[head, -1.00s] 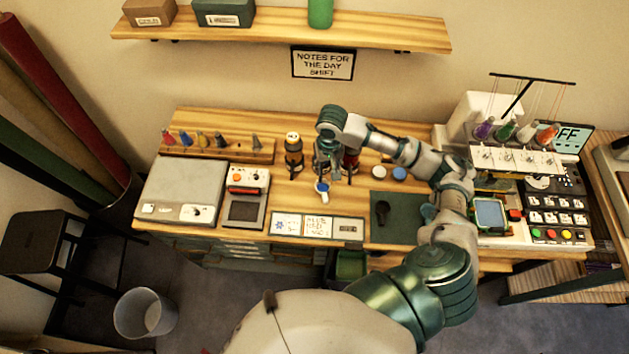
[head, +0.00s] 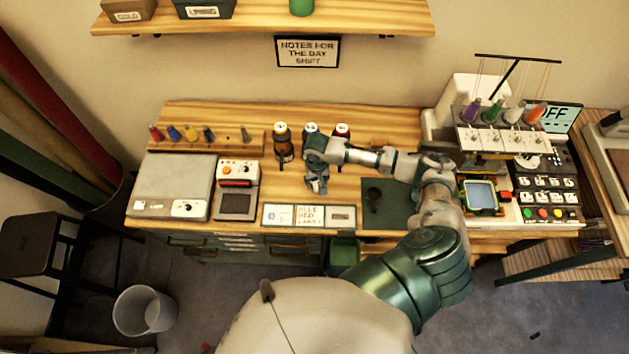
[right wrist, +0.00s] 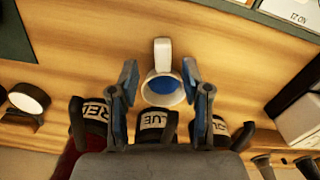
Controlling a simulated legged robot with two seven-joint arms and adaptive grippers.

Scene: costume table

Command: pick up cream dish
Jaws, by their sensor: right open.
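The cream dish (right wrist: 163,88) is small and round, with a short flat handle and blue inside it. In the right wrist view it lies between the two fingers of my right gripper (right wrist: 160,92), its handle pointing up the picture. A gap shows beside each fingertip, so the fingers are open around it, not closed on it. In the head view my right gripper (head: 317,183) points down over the table's middle and mostly hides the dish. How high the fingertips are above the table I cannot tell. My left gripper is not in view.
Three dark bottles stand just behind: an amber-topped one (head: 284,142), a blue one (right wrist: 155,122) and a red one (right wrist: 93,115). Label cards (head: 309,215) lie in front. A green mat (head: 390,212) is right, a grey scale (head: 172,186) left.

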